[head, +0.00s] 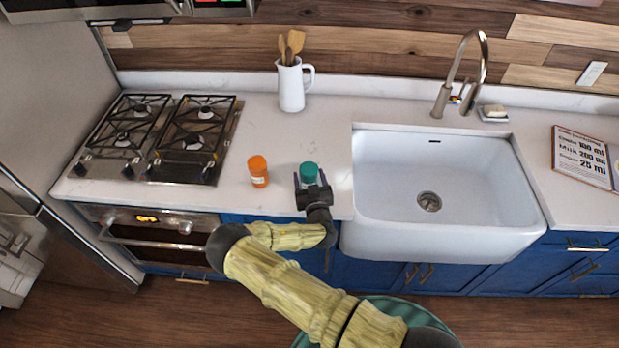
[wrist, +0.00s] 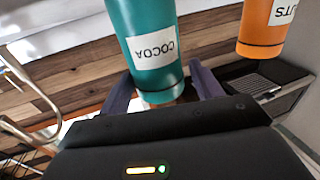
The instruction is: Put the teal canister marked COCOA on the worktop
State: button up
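The teal canister (head: 309,172) marked COCOA stands upright at the worktop's (head: 240,215) front part, left of the sink; my gripper hides its lower part in the head view. In the wrist view the teal canister (wrist: 155,45) is upside down, with its white COCOA label facing me and its base cut off. My gripper (head: 311,180) is at the canister, with one finger on each side. The fingers look spread, with a narrow gap beside the canister. In the wrist view my gripper (wrist: 162,80) flanks the canister's top end.
An orange canister (head: 258,171) stands close on the left; its label, partly seen in the wrist view, ends in "UTS". A gas hob (head: 160,135) lies further left. A white sink (head: 440,180) is on the right. A white jug of utensils (head: 291,88) stands behind.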

jog(key=shift+o, duration=0.9)
jog(key=shift+a, duration=0.1)
jog(key=shift+w+d, duration=0.1)
jog(key=shift+d, duration=0.1)
jog(key=shift+s, duration=0.4)
jog(key=b+v, duration=0.4)
jog(key=v, duration=0.7)
jog(key=shift+s, duration=0.25)
jog(key=shift+w+r, duration=0.1)
